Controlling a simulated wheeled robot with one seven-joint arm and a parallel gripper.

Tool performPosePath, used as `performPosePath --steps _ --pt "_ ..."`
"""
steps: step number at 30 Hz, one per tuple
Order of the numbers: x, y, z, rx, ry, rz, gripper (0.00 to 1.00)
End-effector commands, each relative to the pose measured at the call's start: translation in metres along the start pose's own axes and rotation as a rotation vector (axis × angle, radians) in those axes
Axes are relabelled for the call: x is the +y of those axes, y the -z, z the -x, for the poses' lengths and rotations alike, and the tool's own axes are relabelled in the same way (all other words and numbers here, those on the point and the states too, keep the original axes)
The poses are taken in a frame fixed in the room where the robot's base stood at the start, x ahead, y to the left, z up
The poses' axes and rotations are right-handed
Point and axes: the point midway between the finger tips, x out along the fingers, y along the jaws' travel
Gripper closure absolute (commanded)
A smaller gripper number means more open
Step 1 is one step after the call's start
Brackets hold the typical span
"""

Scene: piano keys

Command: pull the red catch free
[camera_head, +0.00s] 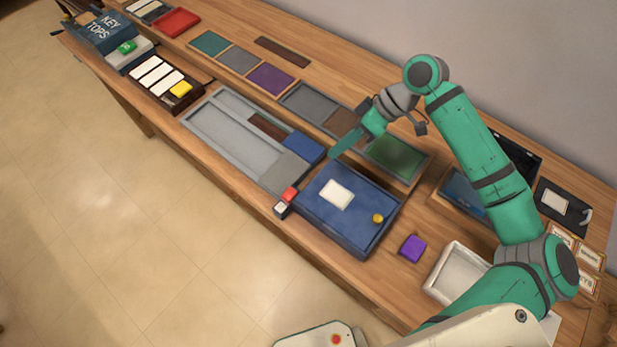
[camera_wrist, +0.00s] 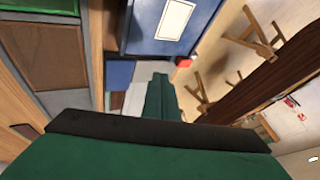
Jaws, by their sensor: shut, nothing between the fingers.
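The red catch (camera_head: 290,194) is a small red block at the left front corner of the blue box (camera_head: 328,229), near the table's front edge. A small white block (camera_head: 281,208) sits just in front of it. In the wrist view the red catch (camera_wrist: 184,62) shows beside the blue box (camera_wrist: 152,45), beyond my fingertips. My gripper (camera_head: 333,152) is shut and empty. It is above the table near the back left corner of the blue box, apart from the catch. The green fingers (camera_wrist: 163,92) also show in the wrist view.
The blue box carries a white card (camera_head: 336,194) and a yellow knob (camera_head: 377,218). A grey tray (camera_head: 215,118) with a blue panel (camera_head: 303,147) lies to the left. A purple block (camera_head: 412,248) and a white tray (camera_head: 455,272) are to the right. Open floor lies beyond the front edge.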

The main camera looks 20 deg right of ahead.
Motion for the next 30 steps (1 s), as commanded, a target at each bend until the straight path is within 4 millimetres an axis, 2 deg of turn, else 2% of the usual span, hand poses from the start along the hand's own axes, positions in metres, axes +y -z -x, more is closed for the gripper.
performPosePath --steps 7,11,27,30 --pt "-0.001 0.000 -0.003 0.000 0.002 0.002 1.00" --pt "-0.001 0.001 -0.012 0.000 0.004 0.004 1.00" --pt "-0.003 0.001 -0.106 0.002 0.005 0.003 1.00" --pt "-0.018 0.000 -0.110 0.002 0.003 0.004 1.00"
